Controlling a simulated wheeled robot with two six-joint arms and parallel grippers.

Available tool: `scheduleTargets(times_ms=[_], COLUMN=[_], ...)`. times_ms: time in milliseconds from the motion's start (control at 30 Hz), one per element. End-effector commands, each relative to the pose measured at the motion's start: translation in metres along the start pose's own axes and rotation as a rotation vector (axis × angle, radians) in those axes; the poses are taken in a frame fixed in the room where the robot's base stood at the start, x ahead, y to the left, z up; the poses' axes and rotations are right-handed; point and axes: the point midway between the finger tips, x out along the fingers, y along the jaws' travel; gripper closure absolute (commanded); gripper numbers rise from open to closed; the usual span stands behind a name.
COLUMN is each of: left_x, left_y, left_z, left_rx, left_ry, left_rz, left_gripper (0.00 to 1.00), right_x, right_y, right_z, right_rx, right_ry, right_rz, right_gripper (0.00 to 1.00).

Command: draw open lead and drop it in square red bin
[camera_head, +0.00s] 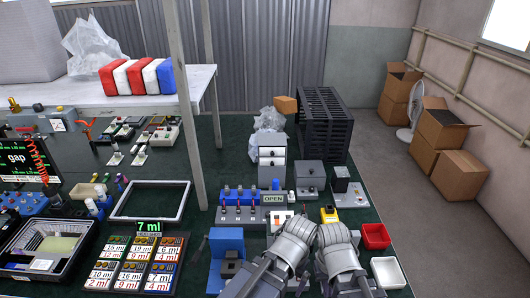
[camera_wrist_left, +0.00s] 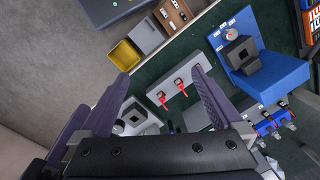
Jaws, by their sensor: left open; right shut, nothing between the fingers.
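Two small red pieces, perhaps leads (camera_wrist_left: 161,98) (camera_wrist_left: 181,87), sit on a pale grey block (camera_wrist_left: 180,75) in the left wrist view. They show between the spread fingers of my left gripper (camera_wrist_left: 160,75), which is open and empty. I cannot tell how far above the block it is. An OPEN sign (camera_head: 273,198) stands behind the grippers in the head view. The small square red bin (camera_head: 376,236) is at the right edge of the green mat and looks empty. My right gripper (camera_head: 334,236) is shut and empty, left of the red bin. The arms hide part of the mat.
A white bin (camera_head: 387,272) sits in front of the red one. A blue fixture (camera_head: 226,245) stands left of my arms, and a yellow item (camera_head: 329,215) just behind them. Several grey boxes and a black rack (camera_head: 322,122) are farther back. Cardboard boxes (camera_head: 440,135) stand on the floor.

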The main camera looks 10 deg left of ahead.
Motion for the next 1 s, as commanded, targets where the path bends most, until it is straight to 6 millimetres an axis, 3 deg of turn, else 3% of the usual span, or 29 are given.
scheduleTargets(times_ms=[367,467,567,733,1000], left_x=[0.000,0.002,0.009,0.029,0.060], left_y=[0.000,-0.003,-0.018,-0.077,-0.203], left_z=[0.000,-0.007,-0.032,-0.103,-0.185], left_rx=[0.000,-0.008,-0.043,-0.156,-0.335], left_ry=[0.001,0.001,0.001,0.003,0.010], left_rz=[0.000,0.002,0.009,0.034,0.069], left_gripper=[0.01,0.12,0.24,0.43,0.43], right_x=[0.000,0.002,0.009,0.026,0.050], right_y=[0.000,0.000,-0.001,-0.003,-0.005], right_z=[0.000,0.000,-0.001,-0.002,-0.003], right_rx=[0.000,0.000,0.000,0.000,0.001], right_ry=[0.000,0.000,0.000,0.000,0.000], right_rz=[0.000,0.000,0.000,0.000,0.000], right_gripper=[1.00,1.00,1.00,1.00,1.00])
